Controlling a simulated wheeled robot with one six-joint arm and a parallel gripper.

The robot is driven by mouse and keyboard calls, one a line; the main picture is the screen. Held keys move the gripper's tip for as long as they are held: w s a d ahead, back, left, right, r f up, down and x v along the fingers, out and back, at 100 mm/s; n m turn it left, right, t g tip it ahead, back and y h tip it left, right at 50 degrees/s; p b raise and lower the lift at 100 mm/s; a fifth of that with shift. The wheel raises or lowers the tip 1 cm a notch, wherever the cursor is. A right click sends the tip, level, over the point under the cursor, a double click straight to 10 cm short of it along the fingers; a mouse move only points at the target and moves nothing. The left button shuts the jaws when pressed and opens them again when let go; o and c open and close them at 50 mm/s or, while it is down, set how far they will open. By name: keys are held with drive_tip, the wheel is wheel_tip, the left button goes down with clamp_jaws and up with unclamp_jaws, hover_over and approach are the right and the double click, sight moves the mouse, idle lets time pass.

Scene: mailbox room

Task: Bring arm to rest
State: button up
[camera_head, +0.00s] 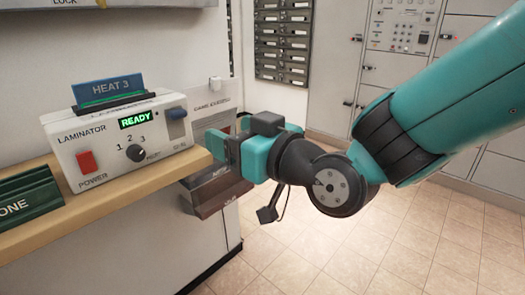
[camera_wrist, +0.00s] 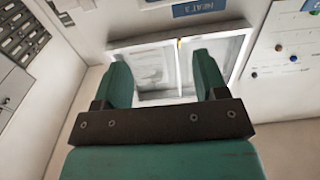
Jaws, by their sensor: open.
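My teal and black arm reaches in from the right edge of the head view. My gripper (camera_head: 222,148) is beside the right end of the wooden shelf, to the right of the laminator. Its jaws are apart. In the wrist view both green fingers of my gripper (camera_wrist: 165,75) are spread, with nothing visibly held between them. A pale framed shape (camera_wrist: 160,62) lies beyond the fingers; I cannot tell exactly what it is. Part of the wall fixture behind the gripper is hidden in the head view.
The laminator (camera_head: 130,140) reads READY and stands on the wooden shelf (camera_head: 110,208) with a blue HEAT 3 sign (camera_head: 108,89). A dark green block (camera_head: 28,205) is at left. Mailboxes (camera_head: 283,42) and grey lockers (camera_head: 340,75) stand behind. The tiled floor (camera_head: 400,240) is clear.

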drive_tip(key=shift+s+d, duration=0.1)
drive_tip(key=shift+d, duration=0.3)
drive_tip(key=shift+d, duration=0.1)
drive_tip(key=s+d+f+m+g+h, duration=0.1)
drive_tip(key=s+d+f+g+h, duration=0.4)
drive_tip(key=s+d, duration=0.35)
drive_tip(key=s+d+f+m+g+h, duration=0.2)
drive_tip(key=s+d+f+g+h, duration=0.15)
drive_tip(key=s+d+g, duration=0.45)
wheel_tip(320, 180, up, 20)
drive_tip(key=s+d+t+p, duration=0.1)
drive_tip(key=p, duration=1.7)
drive_tip(key=shift+d+f+h+p, duration=0.25)
drive_tip(key=shift+d+h+p, duration=0.05)
drive_tip(key=shift+h, duration=0.05)
